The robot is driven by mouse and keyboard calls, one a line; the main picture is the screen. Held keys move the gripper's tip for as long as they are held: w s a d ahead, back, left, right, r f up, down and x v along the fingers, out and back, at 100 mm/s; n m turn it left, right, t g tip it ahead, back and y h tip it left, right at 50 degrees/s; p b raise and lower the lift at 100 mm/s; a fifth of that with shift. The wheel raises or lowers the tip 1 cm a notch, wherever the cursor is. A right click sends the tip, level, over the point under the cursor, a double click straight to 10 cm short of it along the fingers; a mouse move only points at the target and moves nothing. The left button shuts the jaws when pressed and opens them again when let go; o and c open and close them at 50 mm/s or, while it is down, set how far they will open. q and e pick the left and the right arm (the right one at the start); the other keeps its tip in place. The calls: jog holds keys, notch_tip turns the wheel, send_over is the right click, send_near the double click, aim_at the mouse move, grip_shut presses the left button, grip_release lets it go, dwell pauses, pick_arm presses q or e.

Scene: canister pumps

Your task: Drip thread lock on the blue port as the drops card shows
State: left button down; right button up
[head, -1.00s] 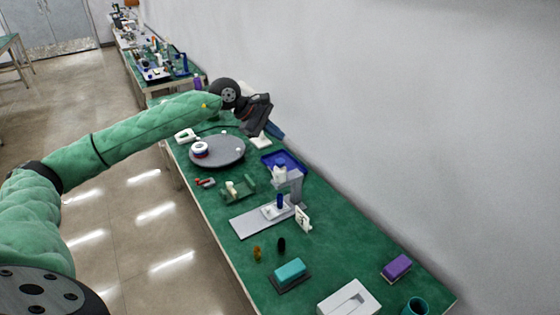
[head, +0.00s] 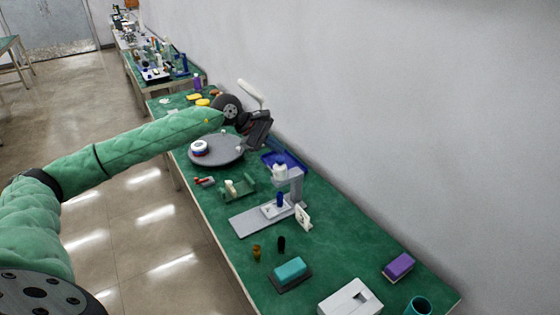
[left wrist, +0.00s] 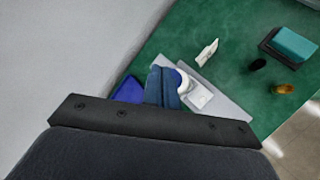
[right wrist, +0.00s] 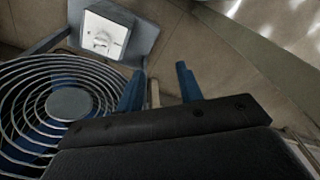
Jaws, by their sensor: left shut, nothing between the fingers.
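A small amber bottle (head: 256,251) and a black piece (head: 281,243) stand nearer; I cannot tell which holds thread lock. My left gripper (head: 262,138) is shut and empty above the far part of the bench, beyond the stand. My right gripper (right wrist: 158,85) is open and empty, off the bench.
A blue tray (head: 275,160), teal block (head: 290,270), purple block (head: 398,265) and white box (head: 349,300) share the bench. The wall borders its right. A wire-grilled fan (right wrist: 50,115) is near my right gripper.

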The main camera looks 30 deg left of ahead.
pick_arm(q)
jog(key=shift+f, duration=0.15)
pick_arm(e)
jog(key=shift+r, duration=0.35)
jog(key=shift+a, duration=0.1)
jog(key=shift+f, duration=0.1)
dwell(1.5)
pick_arm(q)
jog(key=shift+f, duration=0.1)
pick_arm(e)
jog(key=shift+f, duration=0.1)
pick_arm(q)
jog(key=shift+f+b, duration=0.3)
jog(key=shift+b, duration=0.55)
pick_arm(e)
jog(key=shift+f, duration=0.65)
pick_arm(q)
jog(key=shift+f+b, duration=0.6)
jog(key=shift+b, duration=0.1)
pick_arm(e)
jog(key=shift+f, duration=0.7)
pick_arm(q)
jog(key=shift+r, duration=1.05)
